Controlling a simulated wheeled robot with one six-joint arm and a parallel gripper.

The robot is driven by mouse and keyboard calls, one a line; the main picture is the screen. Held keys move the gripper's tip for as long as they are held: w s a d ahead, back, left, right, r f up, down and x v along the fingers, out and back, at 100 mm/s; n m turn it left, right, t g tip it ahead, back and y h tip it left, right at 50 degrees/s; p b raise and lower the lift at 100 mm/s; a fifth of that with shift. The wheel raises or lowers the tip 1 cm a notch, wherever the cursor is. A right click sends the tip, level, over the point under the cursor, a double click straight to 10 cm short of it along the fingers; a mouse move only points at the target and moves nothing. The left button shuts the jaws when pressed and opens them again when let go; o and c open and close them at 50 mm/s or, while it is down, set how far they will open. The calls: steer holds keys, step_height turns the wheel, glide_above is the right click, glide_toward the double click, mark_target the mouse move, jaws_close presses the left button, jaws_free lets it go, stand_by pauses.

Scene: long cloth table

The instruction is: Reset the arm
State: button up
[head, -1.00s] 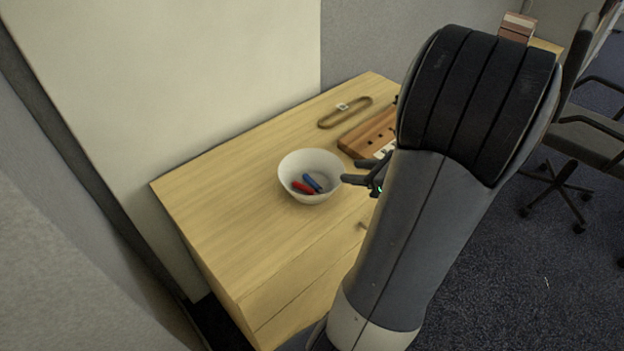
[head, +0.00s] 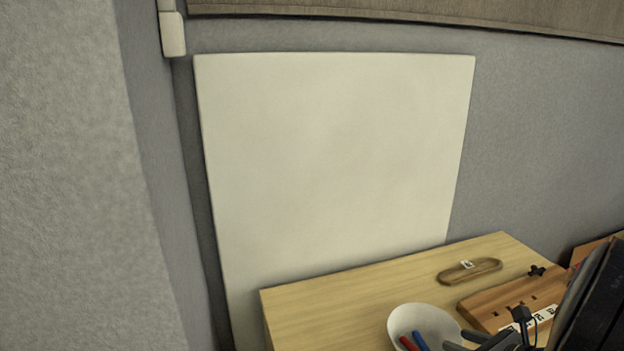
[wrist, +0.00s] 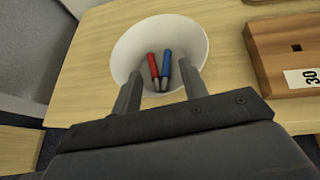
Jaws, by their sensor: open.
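My gripper (wrist: 158,92) is open, and its two fingers reach toward the near side of a white bowl (wrist: 133,45) in the wrist view. Nothing is held between the fingers. A red marker-like piece (wrist: 153,68) and a blue one (wrist: 167,65) lie side by side in the bowl. In the head view my gripper (head: 472,340) shows at the bottom edge, just right of the bowl (head: 438,318). My arm is mostly out of the head view, with a dark part at the lower right.
A wooden block with holes and number labels (head: 487,297) stands right of the bowl on the wooden table (head: 330,298). An oval wooden tray (head: 485,273) lies behind it. A white board (head: 330,150) leans on the wall. The table left of the bowl is clear.

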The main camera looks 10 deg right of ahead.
steer(key=x, duration=0.5)
steer(key=shift+s, duration=0.1)
steer(key=shift+r+p, duration=1.4)
steer(key=shift+r, duration=0.45)
steer(key=shift+f, duration=0.1)
